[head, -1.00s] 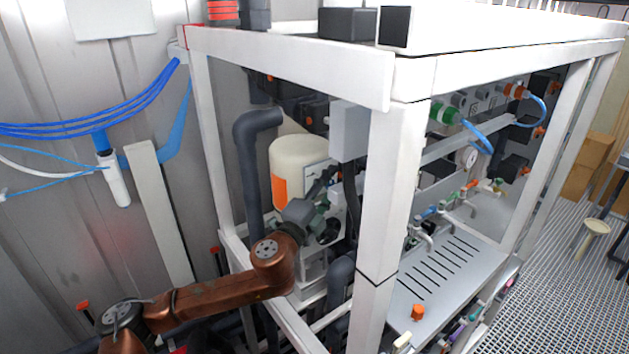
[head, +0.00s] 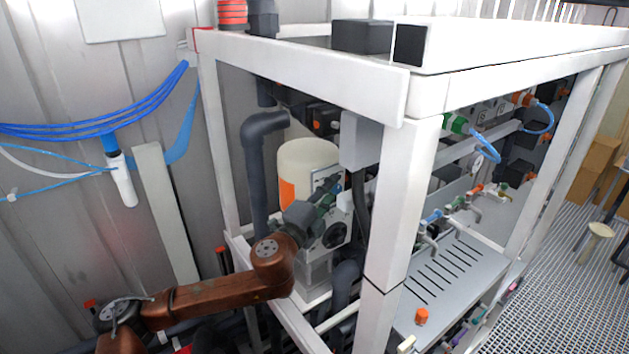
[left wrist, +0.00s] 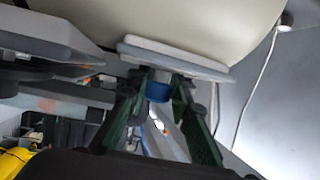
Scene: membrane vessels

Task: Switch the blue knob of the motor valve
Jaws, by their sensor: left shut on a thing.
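The blue knob (left wrist: 158,90) shows in the left wrist view, just below the grey-white valve housing (left wrist: 175,60). The green fingers of my left gripper (left wrist: 160,96) stand on both sides of it and are closed on it. In the head view my left gripper (head: 331,194) reaches into the white frame. It is at the grey plate of the motor valve (head: 328,178), in front of the cream tank (head: 305,158). The knob is too small there to make out clearly. My right gripper is not in view.
A white frame post (head: 396,205) stands right of my left gripper. A grey box (head: 360,142) hangs above and right of it. A dark pipe (head: 251,170) runs left of the tank. A slotted grey shelf (head: 450,285) lies to the right.

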